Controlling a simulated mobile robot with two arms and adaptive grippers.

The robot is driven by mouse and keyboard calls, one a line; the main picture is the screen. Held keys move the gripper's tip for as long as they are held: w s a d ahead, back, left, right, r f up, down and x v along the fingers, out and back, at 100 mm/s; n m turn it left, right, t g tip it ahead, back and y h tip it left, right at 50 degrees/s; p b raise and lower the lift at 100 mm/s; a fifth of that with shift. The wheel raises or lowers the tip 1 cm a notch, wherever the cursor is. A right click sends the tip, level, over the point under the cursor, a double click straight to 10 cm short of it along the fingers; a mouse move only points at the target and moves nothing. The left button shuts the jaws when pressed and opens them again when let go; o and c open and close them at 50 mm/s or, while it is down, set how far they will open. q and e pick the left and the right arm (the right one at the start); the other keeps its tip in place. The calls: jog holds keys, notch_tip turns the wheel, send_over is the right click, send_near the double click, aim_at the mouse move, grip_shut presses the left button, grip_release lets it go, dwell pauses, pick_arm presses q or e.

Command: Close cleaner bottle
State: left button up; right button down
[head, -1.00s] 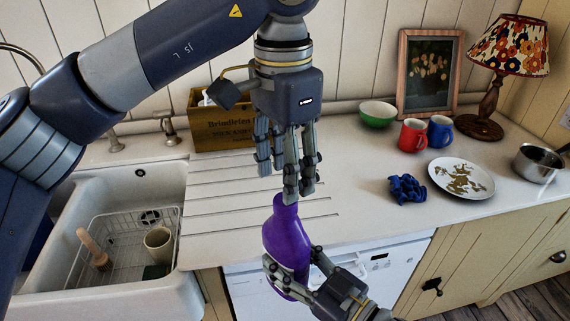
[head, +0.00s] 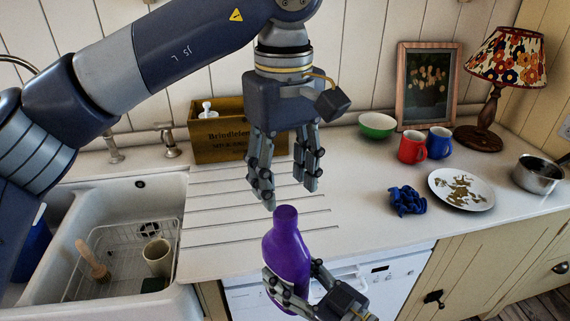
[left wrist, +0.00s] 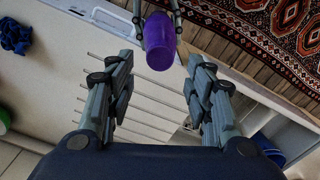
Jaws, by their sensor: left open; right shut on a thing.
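The purple cleaner bottle (head: 287,250) is held upright, a little tilted, in front of the counter. Its narrower purple top (head: 285,216) is in view; I cannot tell a separate cap from the neck. My right gripper (head: 293,276) is shut on the bottle's lower body. My left gripper (head: 289,193) is open and empty just above the bottle's top, fingers pointing down. In the left wrist view the bottle (left wrist: 160,42) shows beyond and between the open left fingers, with the right gripper's fingers on either side of it.
The sink (head: 60,305) with a wire rack (head: 110,262) is at left. A wooden crate (head: 222,140) stands behind the left gripper. A blue cloth (head: 408,202), plate (head: 462,189), red mug (head: 411,147), blue mug (head: 439,142) and green bowl (head: 376,125) sit on the counter at right.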

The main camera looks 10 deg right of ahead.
pick_arm(q)
jog(key=n, duration=0.3)
jog(key=shift+r+n, duration=0.1)
jog(key=shift+n, duration=0.2)
jog(key=n, duration=0.4)
jog(key=shift+r+n, duration=0.15)
jog(key=shift+n, duration=0.25)
jog(key=n, duration=0.6)
jog(key=shift+r+n, duration=0.2)
jog(key=shift+n, duration=0.2)
jog(key=n, duration=0.3)
jog(key=shift+r, duration=0.1)
jog(key=n, duration=0.5)
jog(key=shift+r, duration=0.1)
jog(key=n, duration=0.5)
jog(key=shift+r, duration=0.15)
jog(key=n, duration=0.3)
jog(key=shift+r, duration=0.1)
